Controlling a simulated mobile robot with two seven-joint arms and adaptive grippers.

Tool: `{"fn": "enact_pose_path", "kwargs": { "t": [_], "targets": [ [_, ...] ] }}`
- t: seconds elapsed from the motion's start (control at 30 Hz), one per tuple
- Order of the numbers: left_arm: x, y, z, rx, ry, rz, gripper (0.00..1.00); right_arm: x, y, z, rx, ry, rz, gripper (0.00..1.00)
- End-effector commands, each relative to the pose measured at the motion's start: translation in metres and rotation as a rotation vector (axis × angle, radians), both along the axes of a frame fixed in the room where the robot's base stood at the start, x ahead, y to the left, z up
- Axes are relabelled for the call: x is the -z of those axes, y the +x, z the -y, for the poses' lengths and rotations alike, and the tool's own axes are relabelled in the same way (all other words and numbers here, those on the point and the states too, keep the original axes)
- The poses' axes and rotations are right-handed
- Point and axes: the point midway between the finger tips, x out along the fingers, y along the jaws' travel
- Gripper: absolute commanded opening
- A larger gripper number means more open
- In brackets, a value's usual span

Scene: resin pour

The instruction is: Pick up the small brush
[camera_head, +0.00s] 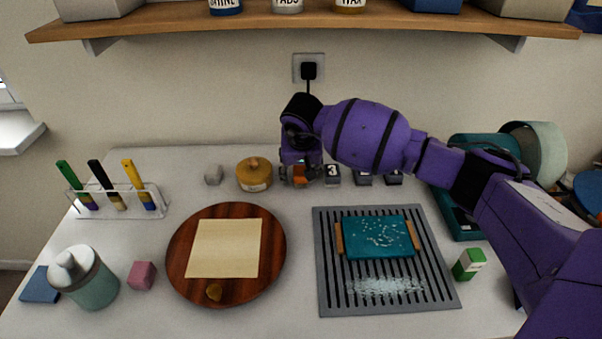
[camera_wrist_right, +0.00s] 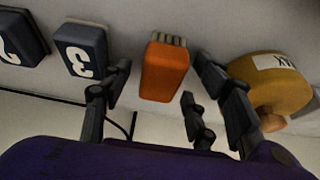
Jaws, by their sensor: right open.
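A small orange block with a row of pale bristles, which looks like the small brush (camera_wrist_right: 165,70), stands near the back of the table. In the head view its orange side (camera_head: 300,174) shows below my right gripper (camera_head: 301,180). In the right wrist view the fingers of my right gripper (camera_wrist_right: 158,80) are spread on both sides of the orange brush, with gaps showing. It does not look gripped. My left gripper is not in view. Three long-handled brushes, green, black and yellow (camera_head: 138,185), stand in a clear rack (camera_head: 157,208) at the left.
Beside the orange brush are a yellow wax tin (camera_head: 254,180) and dark numbered blocks (camera_head: 332,176). A round wooden board (camera_head: 180,250) and a grey ribbed mat (camera_head: 330,296) with a teal tray (camera_head: 375,240) lie in front. A shelf (camera_head: 180,22) hangs above the back.

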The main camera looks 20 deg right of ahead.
Motion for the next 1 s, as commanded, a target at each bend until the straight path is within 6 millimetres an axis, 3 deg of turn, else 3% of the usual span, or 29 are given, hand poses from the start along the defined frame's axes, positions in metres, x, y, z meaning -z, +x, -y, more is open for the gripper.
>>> {"fn": "enact_pose_path", "kwargs": {
  "t": [0.13,0.5,0.83,1.0],
  "targets": [
    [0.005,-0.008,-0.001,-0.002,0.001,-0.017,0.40,-0.001,0.000,0.000,0.000,0.000,0.001,0.53],
    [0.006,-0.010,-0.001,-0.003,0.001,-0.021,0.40,-0.001,0.000,0.000,0.000,0.000,0.000,0.06],
    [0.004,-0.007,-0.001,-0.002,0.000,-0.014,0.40,-0.005,0.000,0.000,0.000,-0.001,0.002,0.06],
    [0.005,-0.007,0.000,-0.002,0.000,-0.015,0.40,-0.023,0.001,0.000,0.000,0.000,0.004,0.06]
  ]
}}
